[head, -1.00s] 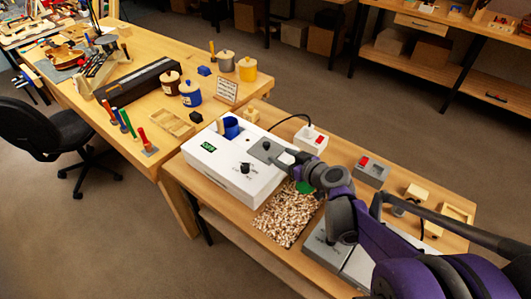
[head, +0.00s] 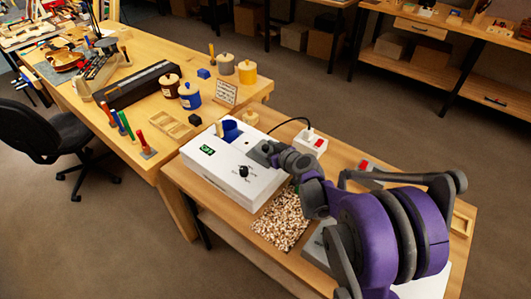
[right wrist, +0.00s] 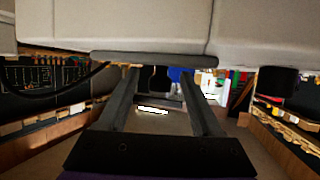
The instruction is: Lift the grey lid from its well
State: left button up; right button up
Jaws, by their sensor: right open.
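The grey lid (right wrist: 155,58) lies flat on top of the white box (head: 232,180); in the right wrist view it is a thin dark slab against the pale box top. Its black knob (right wrist: 158,79) stands between the two fingers of my right gripper (right wrist: 160,92). The fingers are open, with a gap showing on each side of the knob. In the head view my right gripper (head: 266,150) is over the lid and hides most of it. What is under the lid is hidden. My left gripper is out of view.
A blue cup (head: 230,130) stands at the box's back. A black dial (head: 244,170) and green display (head: 207,151) are on the box. A white switch unit (head: 312,142) with a cable is behind. A speckled mat (head: 281,221) lies in front of the box.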

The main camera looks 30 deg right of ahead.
grip_shut()
dwell(0.4)
